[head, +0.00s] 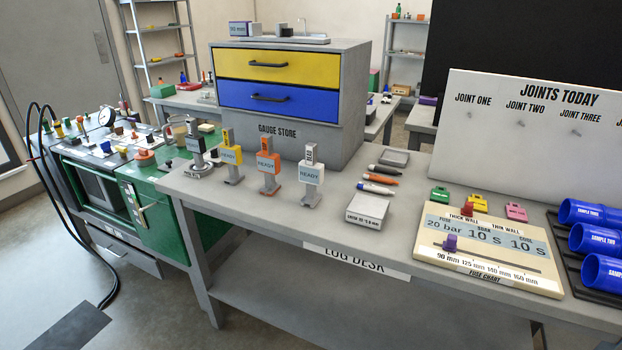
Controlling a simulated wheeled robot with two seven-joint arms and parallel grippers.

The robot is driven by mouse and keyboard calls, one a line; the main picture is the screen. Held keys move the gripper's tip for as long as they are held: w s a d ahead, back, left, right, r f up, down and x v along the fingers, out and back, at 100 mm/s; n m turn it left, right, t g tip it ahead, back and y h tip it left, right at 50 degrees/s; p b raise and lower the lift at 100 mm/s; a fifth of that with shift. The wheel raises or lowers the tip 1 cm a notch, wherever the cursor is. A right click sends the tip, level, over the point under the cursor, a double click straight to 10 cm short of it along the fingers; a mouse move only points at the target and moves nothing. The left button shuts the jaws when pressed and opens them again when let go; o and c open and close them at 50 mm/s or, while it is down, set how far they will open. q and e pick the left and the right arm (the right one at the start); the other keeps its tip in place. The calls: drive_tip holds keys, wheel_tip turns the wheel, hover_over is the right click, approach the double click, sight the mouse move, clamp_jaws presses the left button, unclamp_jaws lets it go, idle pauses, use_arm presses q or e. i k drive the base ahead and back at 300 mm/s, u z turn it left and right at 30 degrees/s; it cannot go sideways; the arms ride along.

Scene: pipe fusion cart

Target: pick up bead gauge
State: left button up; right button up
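Several small upright tools on grey stands are lined up at the left part of the log desk (330,225), each with a tag reading READY. The one at the right end of the row (309,155) is light grey with a white tag, and small vertical lettering on its top seems to read BEAD. Left of it stand one with an orange tag (268,162), one with a yellow tag (231,155) and a dark one with a blue-grey tag (196,146). All stand upright and apart. Neither of my grippers is in view.
The gauge store (283,135) with its yellow drawer (280,66) and blue drawer (273,98), both shut, stands behind the row. Markers (382,179) and a small grey box (367,209) lie to the right. The fuse chart (488,248) and blue pipe samples (592,210) are further right.

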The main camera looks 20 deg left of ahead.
sight(311, 172)
drive_tip(key=z, duration=0.5)
drive_tip(key=k, duration=0.6)
drive_tip(key=i, duration=0.75)
drive_tip(key=u, duration=1.5)
drive_tip(key=i, duration=0.6)
drive_tip(key=u, duration=0.65)
